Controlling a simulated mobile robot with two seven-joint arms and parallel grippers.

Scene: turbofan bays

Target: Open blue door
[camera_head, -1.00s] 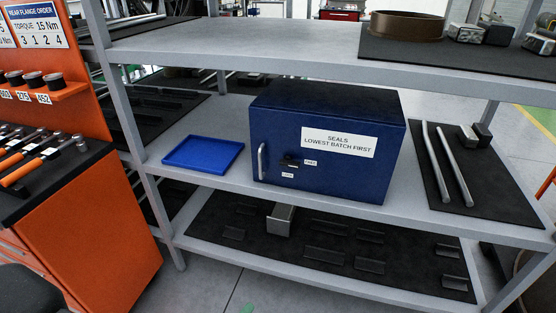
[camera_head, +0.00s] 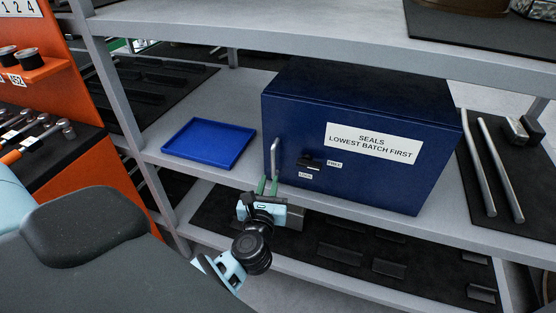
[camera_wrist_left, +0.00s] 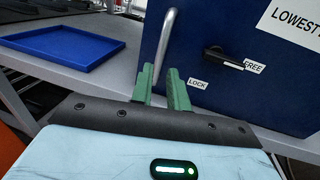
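The blue door is the front face (camera_head: 350,178) of a dark blue box on the middle shelf; it looks shut. A grey vertical bar handle (camera_head: 275,158) is at its left edge. Beside it is a black latch knob (camera_head: 309,163), whose lever points towards the FREE label in the left wrist view (camera_wrist_left: 226,60). My left gripper (camera_head: 267,186) is at the handle's lower end. In the left wrist view its green fingers (camera_wrist_left: 160,85) are apart, with the handle's lower part (camera_wrist_left: 163,50) seen between their tips; contact cannot be told. My right gripper is not in view.
A blue tray (camera_head: 209,143) lies on the shelf left of the box. Metal rods (camera_head: 500,170) lie on a black mat to its right. The upper shelf (camera_head: 300,35) overhangs the box. An orange tool cart (camera_head: 75,178) stands at the left.

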